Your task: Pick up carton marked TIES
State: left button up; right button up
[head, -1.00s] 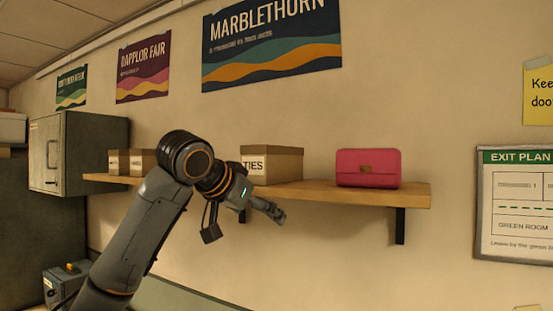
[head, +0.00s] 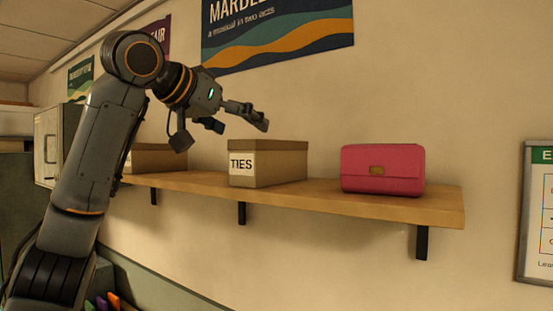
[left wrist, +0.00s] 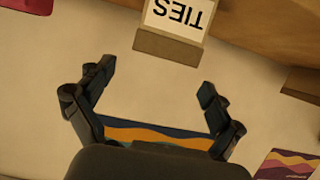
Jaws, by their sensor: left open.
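The carton marked TIES (head: 280,165) is a brown lidded box standing upright on the wooden wall shelf (head: 330,199), with its white label facing left of front. My left gripper (head: 240,124) is open and empty, above the carton and apart from it. In the left wrist view the carton (left wrist: 168,47) shows upside down at the top, partly cut off by the frame edge. It lies beyond the spread fingers of the left gripper (left wrist: 157,77). My right gripper is in neither view.
A pink purse (head: 383,170) sits on the shelf to the right of the carton, with a gap between. Another brown carton (head: 158,158) stands further left, partly hidden by my left arm. A grey wall cabinet (head: 47,150) is at far left. Posters hang above the shelf.

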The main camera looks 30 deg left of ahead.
aim_at(272, 162)
pick_arm(q)
jog(key=p+x, duration=0.1)
jog(key=x, duration=0.2)
jog(key=shift+w+f, duration=0.1)
jog(key=shift+w, duration=0.2)
jog(key=shift+w+d+f+p, duration=0.1)
jog(key=shift+w+f+p, duration=0.15)
jog(key=shift+w, duration=0.4)
jog(key=p+x, duration=0.3)
jog(key=x, duration=0.1)
jog(key=shift+r, duration=0.2)
jog(key=shift+w+f, duration=0.3)
jog(key=shift+w, duration=0.15)
jog(key=shift+d, duration=0.1)
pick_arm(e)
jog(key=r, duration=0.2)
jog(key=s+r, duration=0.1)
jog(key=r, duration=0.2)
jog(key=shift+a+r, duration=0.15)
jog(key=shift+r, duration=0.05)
pick_arm(q)
jog(key=c, duration=1.5)
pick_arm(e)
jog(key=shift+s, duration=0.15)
